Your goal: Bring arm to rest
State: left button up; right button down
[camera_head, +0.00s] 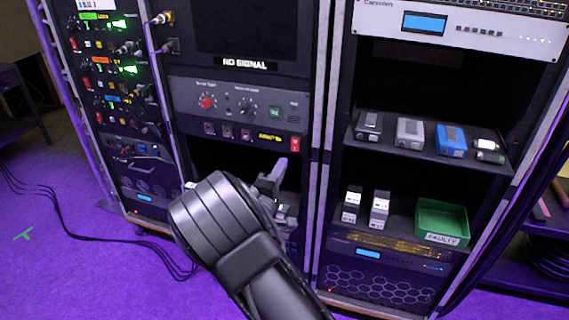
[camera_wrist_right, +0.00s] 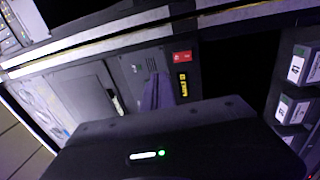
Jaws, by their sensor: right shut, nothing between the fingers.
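My right arm comes in from the bottom of the head view and bends in front of the middle rack (camera_head: 320,110). My right gripper (camera_head: 275,180) is in front of that rack's dark lower opening, below the panel with knobs. It is shut and nothing shows in it. In the right wrist view the dark gripper housing with a green light fills the lower part, and a purple-lit finger (camera_wrist_right: 157,92) stands up beyond it. My left gripper is in neither view.
The right rack has a shelf of small devices (camera_head: 410,132), a lower shelf with several small boxes (camera_head: 379,210), and a green bin (camera_head: 441,222) labelled FAULTY. Cables (camera_head: 130,245) lie on the purple floor at left. The left floor is mostly open.

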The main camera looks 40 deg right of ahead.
jog(key=shift+s+a, duration=0.1)
jog(key=shift+a, duration=0.05)
dwell(0.4)
jog(key=s+a+f+m+g+y, duration=0.1)
jog(key=s+a+f+y, duration=0.25)
jog(key=f, duration=0.65)
jog(key=s+a+f+m+g+y, duration=0.15)
jog(key=a+f+y, duration=0.3)
jog(key=f, duration=0.55)
jog(key=s+a+f+m+g+y, duration=0.1)
jog(key=s+a+f+y, duration=0.3)
jog(key=f, duration=0.6)
jog(key=s+a+f+m+g+y, duration=0.2)
jog(key=s+a+f+g+y, duration=0.1)
jog(key=s+a, duration=0.7)
jog(key=s+a+f+m+g+y, duration=0.3)
jog(key=s+a+g+y, duration=0.1)
jog(key=s+a, duration=0.7)
jog(key=a+y, duration=0.1)
jog(key=a, duration=0.2)
jog(key=shift+a, duration=0.3)
